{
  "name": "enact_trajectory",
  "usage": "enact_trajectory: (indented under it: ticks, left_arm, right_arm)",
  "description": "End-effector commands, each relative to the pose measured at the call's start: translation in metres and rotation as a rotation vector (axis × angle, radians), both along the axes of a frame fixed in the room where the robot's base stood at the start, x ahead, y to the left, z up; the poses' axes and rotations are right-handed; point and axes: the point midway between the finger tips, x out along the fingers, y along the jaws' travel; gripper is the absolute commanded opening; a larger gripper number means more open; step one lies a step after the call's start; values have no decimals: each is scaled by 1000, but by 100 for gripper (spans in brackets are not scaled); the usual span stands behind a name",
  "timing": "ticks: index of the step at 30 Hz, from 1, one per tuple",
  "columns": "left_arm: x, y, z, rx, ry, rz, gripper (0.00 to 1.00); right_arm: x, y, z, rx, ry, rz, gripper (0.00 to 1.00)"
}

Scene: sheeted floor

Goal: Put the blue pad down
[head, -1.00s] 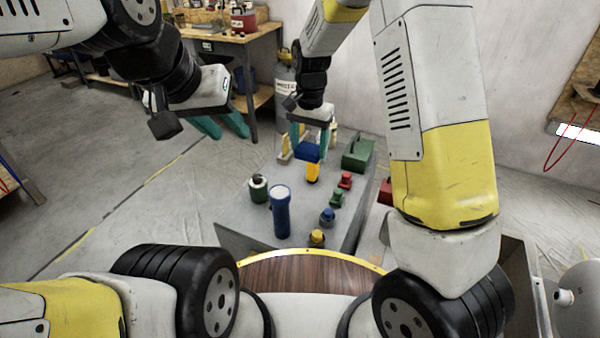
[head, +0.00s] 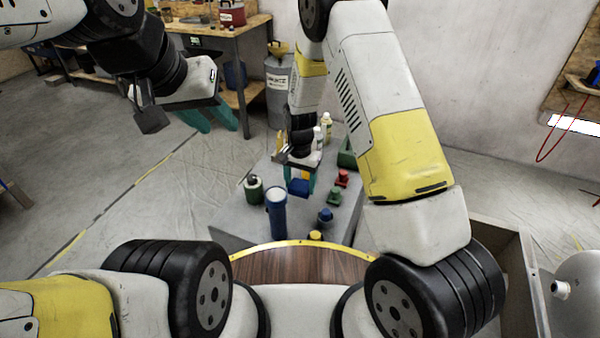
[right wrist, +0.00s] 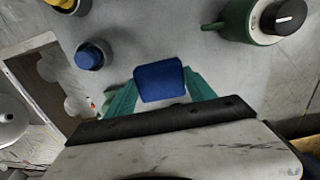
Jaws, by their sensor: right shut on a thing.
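The blue pad (head: 299,188) is a small dark blue block over the grey table. My right gripper (head: 301,179) is shut on it. In the right wrist view the pad (right wrist: 160,82) sits between the two teal fingers of my right gripper (right wrist: 161,90). Whether its underside touches the tabletop cannot be told. My left gripper (head: 208,119) is raised at the upper left, away from the table, with its teal fingers apart and nothing between them.
On the table (head: 240,222) stand a tall blue cylinder (head: 277,215), a green canister (head: 253,188), and small red (head: 342,178), green (head: 335,196), blue (head: 325,215) and yellow (head: 315,236) pieces. White bottles (head: 326,122) stand behind. Bare tabletop surrounds the pad.

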Motion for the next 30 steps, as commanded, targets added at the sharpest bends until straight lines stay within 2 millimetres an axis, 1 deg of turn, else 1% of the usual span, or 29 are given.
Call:
enact_trajectory:
  ticks: [5, 9, 11, 22, 23, 25, 26, 30]
  left_arm:
    - [0, 0, 0, 0, 0, 0, 36]
    - [0, 0, 0, 0, 0, 0, 36]
    - [0, 0, 0, 0, 0, 0, 36]
    - [0, 0, 0, 0, 0, 0, 36]
    - [0, 0, 0, 0, 0, 0, 36]
    - [0, 0, 0, 0, 0, 0, 36]
    - [0, 0, 0, 0, 0, 0, 36]
    - [0, 0, 0, 0, 0, 0, 36]
  right_arm:
    - [0, 0, -14, 0, 0, 0, 19]
    - [-1, 0, -34, -1, 3, 0, 19]
    - [0, 0, -41, -1, 1, 0, 19]
    - [0, 0, -46, 1, 0, 0, 19]
    - [0, 0, -45, 1, -1, 0, 69]
    - [0, 0, -45, 1, -1, 0, 82]
    - [0, 0, -45, 1, -1, 0, 85]
    - [0, 0, -45, 1, -1, 0, 85]
